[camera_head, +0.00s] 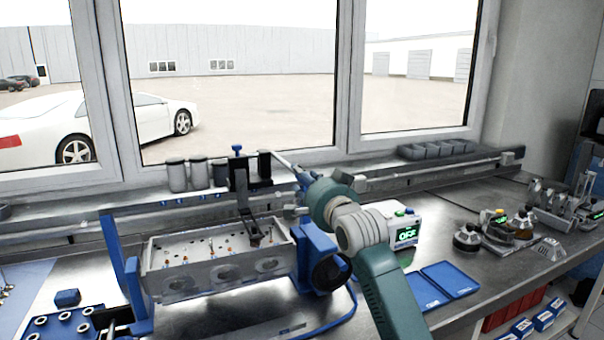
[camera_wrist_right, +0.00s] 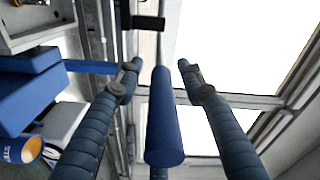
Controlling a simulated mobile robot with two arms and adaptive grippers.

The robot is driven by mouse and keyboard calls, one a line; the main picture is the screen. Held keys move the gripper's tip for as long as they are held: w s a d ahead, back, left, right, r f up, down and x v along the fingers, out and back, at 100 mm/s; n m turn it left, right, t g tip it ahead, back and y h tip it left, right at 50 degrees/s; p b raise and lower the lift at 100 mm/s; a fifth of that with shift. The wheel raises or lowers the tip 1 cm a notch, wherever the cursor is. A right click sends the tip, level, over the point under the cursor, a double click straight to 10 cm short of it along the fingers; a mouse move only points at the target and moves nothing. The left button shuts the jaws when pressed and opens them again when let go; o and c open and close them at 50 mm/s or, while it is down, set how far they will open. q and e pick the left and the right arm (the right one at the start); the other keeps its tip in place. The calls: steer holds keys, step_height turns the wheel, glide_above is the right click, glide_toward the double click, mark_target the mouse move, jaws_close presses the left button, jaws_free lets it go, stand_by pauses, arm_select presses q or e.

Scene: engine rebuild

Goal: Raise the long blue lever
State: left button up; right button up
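The long blue lever shows in the right wrist view as a thick blue cylindrical handle (camera_wrist_right: 164,125) on a thin rod that runs away toward a black bracket (camera_wrist_right: 147,22). My right gripper (camera_wrist_right: 159,67) is open, with one finger on each side of the lever and gaps visible between. In the head view my right gripper (camera_head: 291,188) is just right of the upright black bracket (camera_head: 240,185), above the right end of the engine block. The blue handle is not clearly visible there; my gripper and wrist likely cover it. My left gripper is not in view.
The grey engine block (camera_head: 215,262) sits in a blue stand (camera_head: 318,245) below my right gripper. A white box with a green OFF display (camera_head: 402,226) and a blue folder (camera_head: 445,281) lie to the right. Grey canisters (camera_head: 198,174) stand by the window.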

steer(key=shift+w+a+r, duration=0.15)
steer(key=shift+w, duration=0.4)
steer(key=shift+w, duration=0.1)
jaws_close()
